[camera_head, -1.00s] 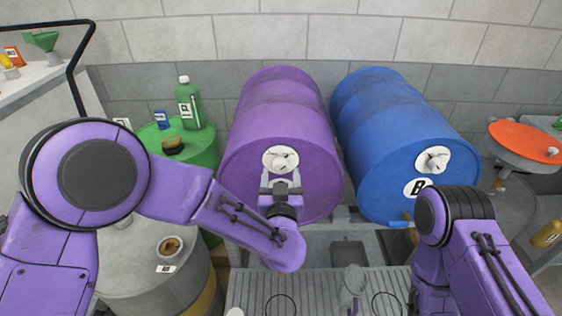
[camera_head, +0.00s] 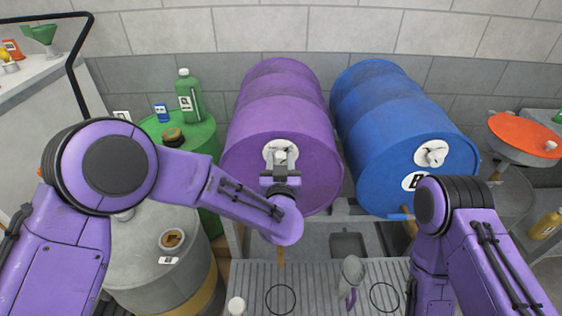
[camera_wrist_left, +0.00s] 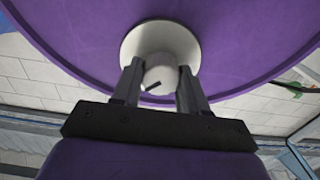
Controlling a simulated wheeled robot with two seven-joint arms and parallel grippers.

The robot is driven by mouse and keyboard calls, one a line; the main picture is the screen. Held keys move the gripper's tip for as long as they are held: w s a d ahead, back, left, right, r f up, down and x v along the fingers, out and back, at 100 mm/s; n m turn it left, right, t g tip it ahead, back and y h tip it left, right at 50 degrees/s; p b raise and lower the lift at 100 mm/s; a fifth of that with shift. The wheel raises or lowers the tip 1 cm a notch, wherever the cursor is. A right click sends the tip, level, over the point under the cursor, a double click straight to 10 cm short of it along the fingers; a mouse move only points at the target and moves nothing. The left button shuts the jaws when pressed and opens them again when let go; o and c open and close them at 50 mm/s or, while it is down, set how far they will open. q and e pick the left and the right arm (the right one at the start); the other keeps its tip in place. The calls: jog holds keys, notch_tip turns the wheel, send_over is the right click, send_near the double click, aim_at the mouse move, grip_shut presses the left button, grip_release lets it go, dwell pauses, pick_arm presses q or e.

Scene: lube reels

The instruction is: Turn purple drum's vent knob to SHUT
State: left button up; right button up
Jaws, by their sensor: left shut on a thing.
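The purple drum (camera_head: 284,110) lies on its side on a rack, its round end facing me. Its white vent knob (camera_head: 283,155) sits on a pale round plate high on that end. My left gripper (camera_head: 281,164) is at the knob. In the left wrist view, the gripper's two fingers (camera_wrist_left: 159,85) stand on either side of the white knob (camera_wrist_left: 160,74) and are shut on it. A dark mark on the knob slants there. The plate's lettering is not legible. My right arm shows at the lower right, but its gripper is out of view.
A blue drum (camera_head: 400,140) with its own white knob (camera_head: 431,153) lies to the right. A green drum (camera_head: 201,143) carries a green bottle (camera_head: 189,98) at the left. A slatted grate (camera_head: 320,285) below holds a grey jug (camera_head: 352,272) and a white object (camera_head: 236,306).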

pick_arm(q)
jog(key=shift+n, duration=0.3)
jog(key=n+b, duration=0.2)
jog(key=n, duration=0.1)
jog(key=shift+a+f+n+b, duration=0.1)
jog(key=shift+n+b, duration=0.2)
jog(key=shift+b, duration=0.1)
jog(key=n+b, duration=0.3)
jog(key=n, duration=0.1)
jog(key=shift+w+n, duration=0.1)
jog(key=shift+n, duration=0.2)
jog(key=n+b, duration=0.4)
jog(key=n, duration=0.1)
jog(key=shift+a+f, duration=0.1)
jog(key=shift+n+b, duration=1.7)
jog(key=shift+n, duration=0.4)
jog(key=o, duration=1)
jog(key=shift+o, duration=0.2)
jog(key=shift+a, duration=0.1)
